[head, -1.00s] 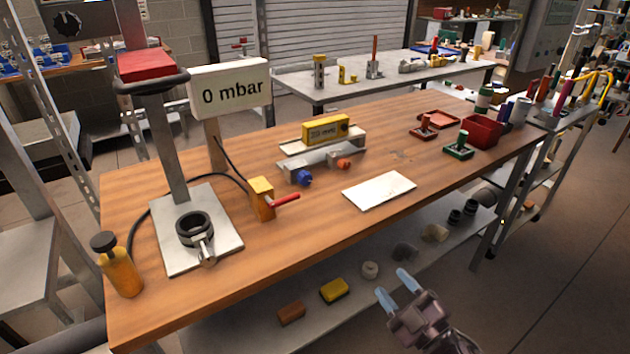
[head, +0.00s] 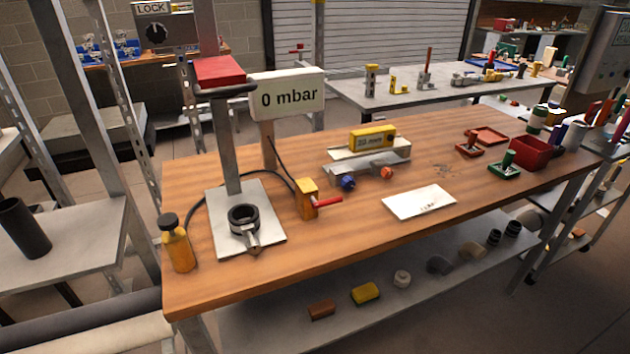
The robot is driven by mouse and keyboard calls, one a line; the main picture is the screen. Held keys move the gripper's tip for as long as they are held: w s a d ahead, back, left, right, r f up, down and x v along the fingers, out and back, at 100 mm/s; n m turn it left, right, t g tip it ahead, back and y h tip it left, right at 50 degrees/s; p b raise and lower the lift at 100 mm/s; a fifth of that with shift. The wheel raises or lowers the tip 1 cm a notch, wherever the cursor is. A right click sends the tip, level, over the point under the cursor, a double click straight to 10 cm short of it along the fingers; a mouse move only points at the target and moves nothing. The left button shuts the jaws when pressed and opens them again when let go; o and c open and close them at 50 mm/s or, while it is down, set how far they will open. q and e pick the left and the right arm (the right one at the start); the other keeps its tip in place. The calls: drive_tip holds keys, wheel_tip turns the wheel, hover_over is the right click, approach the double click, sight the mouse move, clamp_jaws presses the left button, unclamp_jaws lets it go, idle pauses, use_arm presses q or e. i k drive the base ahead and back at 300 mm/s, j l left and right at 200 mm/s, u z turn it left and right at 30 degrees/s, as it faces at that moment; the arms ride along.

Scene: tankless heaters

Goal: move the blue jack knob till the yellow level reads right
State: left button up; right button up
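The blue jack knob (head: 347,182) sits at the front left of a small grey stand on the wooden bench. An orange knob (head: 386,172) is to its right on the same stand. The yellow level (head: 372,138) rests on the stand's light top plate (head: 340,153). Its small display is too blurred to read. Neither of my grippers is in the head view, and nothing touches the knobs or the level.
A yellow block with a red lever (head: 310,199) stands left of the blue knob. A white card (head: 420,202) lies in front. A press stand (head: 262,228), a "0 mbar" sign (head: 288,95) and an amber bottle (head: 177,243) are at left. A red bin (head: 531,152) is at right.

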sight(348, 182)
drive_tip(key=i+l+u, duration=0.1)
drive_tip(key=l+u, duration=0.2)
drive_tip(key=u, duration=0.15)
drive_tip(key=l+u, duration=0.3)
drive_tip(key=u, duration=0.15)
drive_tip(key=k+l+u, duration=0.1)
drive_tip(key=l+u, duration=0.3)
drive_tip(key=l, duration=0.9)
drive_tip(key=k+l+u, duration=0.15)
drive_tip(key=l, duration=0.3)
